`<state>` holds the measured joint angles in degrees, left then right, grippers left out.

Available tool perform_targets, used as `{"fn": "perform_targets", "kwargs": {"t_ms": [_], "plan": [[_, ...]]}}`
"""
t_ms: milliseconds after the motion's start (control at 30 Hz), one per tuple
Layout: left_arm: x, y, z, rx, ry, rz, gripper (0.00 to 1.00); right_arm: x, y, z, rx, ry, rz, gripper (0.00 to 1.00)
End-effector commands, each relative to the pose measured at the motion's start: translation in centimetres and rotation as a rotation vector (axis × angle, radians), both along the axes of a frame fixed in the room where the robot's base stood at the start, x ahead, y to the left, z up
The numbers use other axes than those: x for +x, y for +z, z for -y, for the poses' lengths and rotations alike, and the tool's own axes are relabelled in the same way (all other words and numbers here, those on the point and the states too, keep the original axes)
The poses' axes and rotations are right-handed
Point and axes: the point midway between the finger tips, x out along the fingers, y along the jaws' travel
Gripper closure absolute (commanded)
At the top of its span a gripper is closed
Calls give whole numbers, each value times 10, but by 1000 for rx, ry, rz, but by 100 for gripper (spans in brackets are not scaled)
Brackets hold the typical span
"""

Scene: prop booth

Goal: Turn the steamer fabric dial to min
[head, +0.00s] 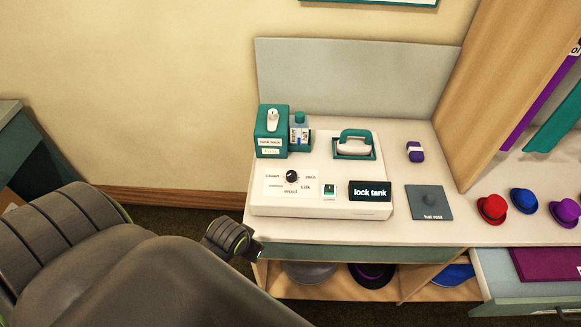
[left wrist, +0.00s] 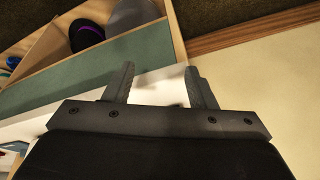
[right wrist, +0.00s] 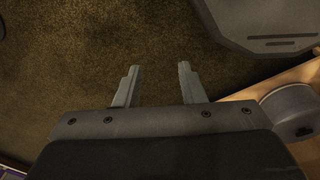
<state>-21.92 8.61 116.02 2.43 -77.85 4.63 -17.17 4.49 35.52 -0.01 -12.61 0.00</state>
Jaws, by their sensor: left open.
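The steamer base (head: 325,205) is a white box on the counter in the head view. I cannot tell where the dial points. My left gripper (head: 257,250) is at the counter's front left edge, below and left of the dial and apart from it. The left wrist view shows its two fingers (left wrist: 160,88) spread and empty. My right gripper (right wrist: 157,85) shows only in its wrist view, open and empty above the dark carpet.
On the base are a green switch (head: 329,190), a lock tank panel (head: 370,191) and a teal-handled steamer head (head: 354,145). A teal tank (head: 271,133) and bottle (head: 299,131) stand behind. A grey hat rest (head: 430,202) and small hats (head: 492,208) are at the right.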

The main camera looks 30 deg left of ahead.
Motion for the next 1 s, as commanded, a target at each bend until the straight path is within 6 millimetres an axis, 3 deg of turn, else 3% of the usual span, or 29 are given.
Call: {"fn": "perform_targets", "kwargs": {"t_ms": [33,200,500,600,800,1000], "plan": [[6,28,2,0,-1,19,49,2,7,2,-3,2,4,64],[44,104,7,-22,22,63,49,5,17,8,-10,5,7,64],[127,181,8,-59,109,98,49,2,20,6,-7,3,3,64],[146,204,7,-65,138,105,49,2,20,1,-2,1,3,64],[163,226,6,-70,169,110,49,1,19,-5,6,-1,1,64],[167,217,5,-71,173,110,49,-1,6,-4,5,-2,-2,64]]}}
